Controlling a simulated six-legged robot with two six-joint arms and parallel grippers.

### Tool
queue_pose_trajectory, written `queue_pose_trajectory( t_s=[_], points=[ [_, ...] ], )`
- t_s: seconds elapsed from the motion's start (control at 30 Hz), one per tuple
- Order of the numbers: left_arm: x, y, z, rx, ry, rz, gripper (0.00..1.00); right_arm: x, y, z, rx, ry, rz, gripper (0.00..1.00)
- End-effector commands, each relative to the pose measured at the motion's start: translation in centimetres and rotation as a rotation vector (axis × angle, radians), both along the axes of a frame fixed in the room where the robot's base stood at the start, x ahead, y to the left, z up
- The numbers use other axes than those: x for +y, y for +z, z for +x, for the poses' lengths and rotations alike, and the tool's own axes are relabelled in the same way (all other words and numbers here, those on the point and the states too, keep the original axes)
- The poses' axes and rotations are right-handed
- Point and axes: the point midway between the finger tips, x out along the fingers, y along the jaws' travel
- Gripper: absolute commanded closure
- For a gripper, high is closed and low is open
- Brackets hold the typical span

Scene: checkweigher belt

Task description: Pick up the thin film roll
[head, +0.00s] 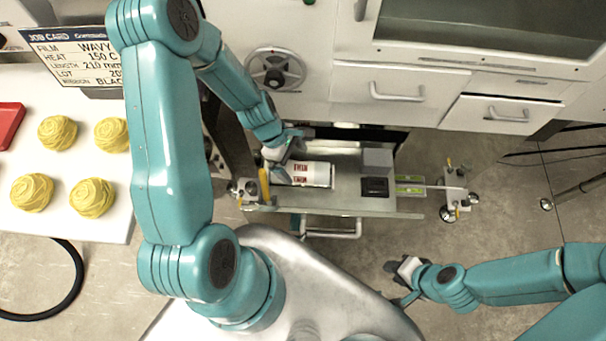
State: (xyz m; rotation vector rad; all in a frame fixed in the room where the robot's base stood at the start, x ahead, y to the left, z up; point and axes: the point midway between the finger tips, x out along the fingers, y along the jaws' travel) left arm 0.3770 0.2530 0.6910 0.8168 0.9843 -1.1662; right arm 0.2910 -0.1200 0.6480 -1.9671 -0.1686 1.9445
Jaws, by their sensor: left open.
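A white item with red print, probably the film roll (316,174), lies on the grey platform of the checkweigher (340,204). It looks like a short cylinder or packet lying flat; its left end is partly hidden by my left gripper. My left gripper (284,162) is open at the left end of this item, reaching down from above; whether it touches cannot be told. My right gripper (396,284) is apart from it, over the floor at the lower right, and its fingers look spread and empty.
A light grey block (377,158) and a black box (375,187) stand at the platform's right. A yellow lever (264,187) rises near my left gripper. Several yellow balls (57,132) and a red tray (9,124) lie on the left table. White drawers (396,97) stand behind.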

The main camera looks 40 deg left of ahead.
Motion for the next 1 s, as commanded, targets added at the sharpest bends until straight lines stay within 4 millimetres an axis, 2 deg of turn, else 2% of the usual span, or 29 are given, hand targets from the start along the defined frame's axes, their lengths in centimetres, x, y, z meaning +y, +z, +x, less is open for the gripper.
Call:
queue_pose_trajectory(
  t_s=[0.03, 0.1, 0.2, 0.37, 0.47, 0.8, 1.0],
  points=[
    [1.4, -2.7, 0.5, 0.002, 0.071, -0.002, 0.00, 0.0, -3.2, 0.0, 0.000, -0.001, 0.000, 0.67],
    [3.2, -3.9, 1.1, 0.007, 0.163, -0.008, 0.00, 0.0, -5.2, 0.0, 0.000, -0.001, 0.000, 0.67],
    [5.2, -4.8, 1.6, 0.010, 0.259, -0.016, 0.00, 0.0, -6.9, 0.0, 0.000, 0.000, 0.000, 0.67],
    [6.6, -5.1, 2.1, 0.010, 0.328, -0.022, 0.00, 0.0, -7.8, 0.0, 0.000, 0.000, 0.000, 0.67],
    [6.4, -6.0, 2.3, 0.013, 0.336, -0.024, 0.00, 0.0, -8.2, 0.0, 0.000, 0.000, 0.000, 0.67],
    [3.9, -13.3, 4.1, 0.013, 0.332, -0.023, 0.00, 0.0, -11.6, 0.0, 0.000, 0.000, 0.000, 0.67],
    [3.1, -15.1, 4.6, 0.011, 0.333, -0.023, 0.00, 0.0, -12.5, 0.0, 0.000, 0.000, 0.000, 0.67]
  ],
)
